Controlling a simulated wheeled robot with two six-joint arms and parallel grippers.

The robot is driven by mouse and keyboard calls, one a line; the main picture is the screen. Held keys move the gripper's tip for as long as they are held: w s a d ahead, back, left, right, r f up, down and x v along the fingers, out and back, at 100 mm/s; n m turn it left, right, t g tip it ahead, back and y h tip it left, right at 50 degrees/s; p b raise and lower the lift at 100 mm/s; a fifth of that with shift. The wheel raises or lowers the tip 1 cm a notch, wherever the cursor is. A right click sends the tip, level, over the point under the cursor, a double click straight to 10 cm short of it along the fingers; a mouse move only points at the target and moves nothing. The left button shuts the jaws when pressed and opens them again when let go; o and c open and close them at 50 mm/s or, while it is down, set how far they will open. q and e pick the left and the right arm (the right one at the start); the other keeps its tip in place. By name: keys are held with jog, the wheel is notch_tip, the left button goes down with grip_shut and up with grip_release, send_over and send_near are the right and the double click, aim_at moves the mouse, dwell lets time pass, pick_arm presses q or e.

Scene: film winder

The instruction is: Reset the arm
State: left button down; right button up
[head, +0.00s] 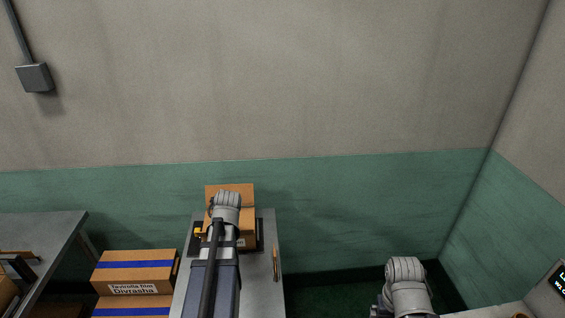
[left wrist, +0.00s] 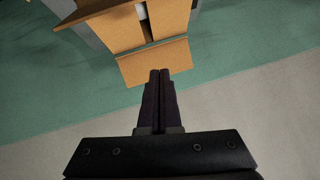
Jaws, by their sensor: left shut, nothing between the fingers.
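My left gripper (left wrist: 159,76) shows in the left wrist view with its two dark fingers pressed together and nothing between them. Beyond the fingertips is an open cardboard box (left wrist: 160,30) with its flaps spread; I cannot tell whether the fingertips touch it. In the head view the cardboard box (head: 230,192) stands on a narrow grey table, partly hidden behind my left arm. The left gripper itself is hidden there. My right arm shows at the lower right of the head view, but its gripper is out of sight.
The narrow grey table (head: 266,222) carries the open box. Cardboard boxes with blue tape (head: 135,271) are stacked to its left. A grey worktable (head: 45,228) stands at far left. A green and grey wall (head: 350,190) closes the back. A lit display (head: 560,278) shows at the right edge.

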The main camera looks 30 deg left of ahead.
pick_arm(q)
jog(key=d+f+m+g+h, duration=0.1)
jog(key=d+f+m+h, duration=0.15)
jog(key=d, duration=1.05)
jog(key=d+f+m+g+h, duration=0.1)
jog(key=d+f+m+h, duration=0.15)
jog(key=d, duration=1.05)
jog(key=s+d+f+m+g, duration=0.1)
jog(key=s+d+m+g, duration=0.1)
jog(key=s+d, duration=0.5)
jog(key=s+d+f+m+g, duration=0.1)
jog(key=s+d+m+g, duration=0.1)
jog(key=s+d, duration=0.5)
jog(key=d+g, duration=0.1)
jog(key=d, duration=0.4)
jog(key=shift+d, duration=0.1)
